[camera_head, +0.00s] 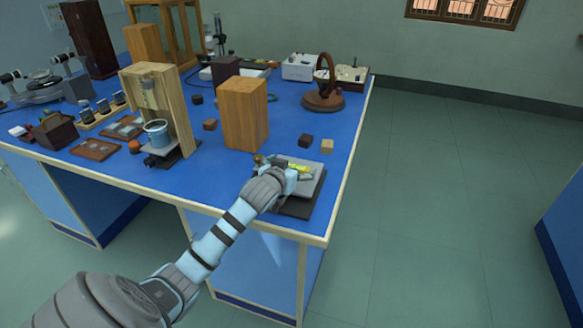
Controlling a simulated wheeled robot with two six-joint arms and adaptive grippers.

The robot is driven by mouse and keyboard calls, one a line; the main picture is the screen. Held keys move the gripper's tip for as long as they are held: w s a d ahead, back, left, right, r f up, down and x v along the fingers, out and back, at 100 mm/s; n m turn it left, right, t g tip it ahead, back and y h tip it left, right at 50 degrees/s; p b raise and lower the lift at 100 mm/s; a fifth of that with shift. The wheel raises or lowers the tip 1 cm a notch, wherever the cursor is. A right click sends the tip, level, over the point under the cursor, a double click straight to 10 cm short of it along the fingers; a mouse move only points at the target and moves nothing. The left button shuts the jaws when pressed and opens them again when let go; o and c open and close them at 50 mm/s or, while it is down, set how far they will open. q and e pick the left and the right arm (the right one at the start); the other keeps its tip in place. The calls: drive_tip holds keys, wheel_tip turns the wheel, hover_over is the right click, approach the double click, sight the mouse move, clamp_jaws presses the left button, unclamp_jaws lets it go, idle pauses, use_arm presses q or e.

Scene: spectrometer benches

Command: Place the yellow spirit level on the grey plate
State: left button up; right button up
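The yellow spirit level (301,168) shows as a small yellow-green piece at the far side of my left gripper (286,170). It is over the grey plate (310,187), and I cannot tell whether it touches the plate or is held just above it. The plate sits on a dark base (297,208) near the front right corner of the blue bench. My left arm reaches in from the lower left, and its wrist hides part of the plate. The fingers are too small and covered to show whether they are closed on the level. My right gripper is not in view.
A tall wooden block (245,113) stands just behind and left of the plate. A dark cube (305,140) and a light wooden cube (327,146) lie behind it. A wooden frame with a bucket (157,132) stands left. The blue bench top (352,110) is clear toward the right edge.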

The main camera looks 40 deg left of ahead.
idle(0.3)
use_arm(q)
drive_tip(key=shift+r, duration=0.2)
drive_tip(key=p+v, duration=0.3)
drive_tip(key=v, duration=0.8)
drive_tip(key=shift+s+r, duration=0.1)
drive_tip(key=shift+r, duration=0.05)
drive_tip(key=shift+s+d, duration=0.2)
drive_tip(key=shift+s, duration=0.1)
